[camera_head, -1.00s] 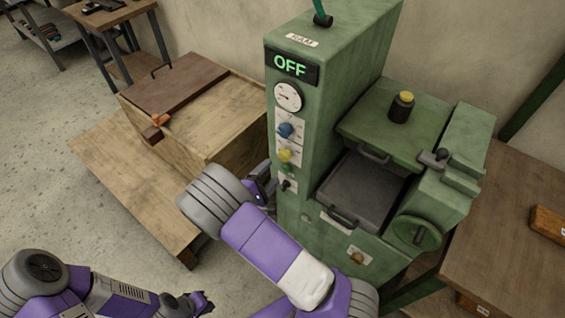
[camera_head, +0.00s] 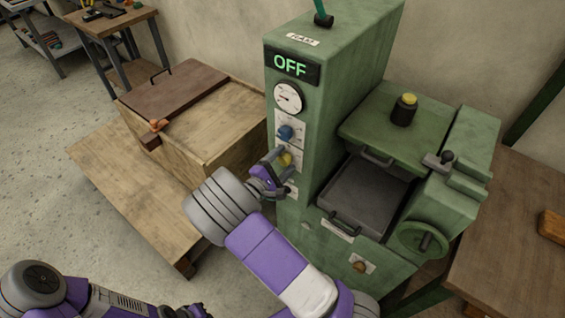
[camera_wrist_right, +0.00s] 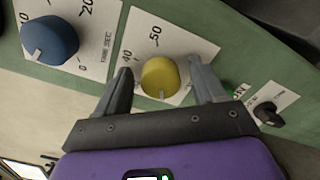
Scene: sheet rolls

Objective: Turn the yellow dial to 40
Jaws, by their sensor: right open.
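The yellow dial (camera_head: 285,159) is on the front panel of the green machine (camera_head: 330,100), below the blue dial (camera_head: 285,132). In the right wrist view the yellow dial (camera_wrist_right: 160,77) sits between the two fingers of my right gripper (camera_wrist_right: 159,68), with a gap on each side. Its pale pointer mark is at its lower edge in that picture. The labels 40 and 50 show on its plate; other numbers are hidden. My right gripper (camera_head: 279,172) is open at the panel. My left gripper (camera_head: 190,311) is at the bottom edge, partly cut off.
The blue dial (camera_wrist_right: 50,40) and a small black switch (camera_wrist_right: 268,112) flank the yellow dial. The display (camera_head: 292,66) reads OFF. A grey tray (camera_head: 362,195) is to the right. A wooden crate (camera_head: 215,125) stands left of the machine.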

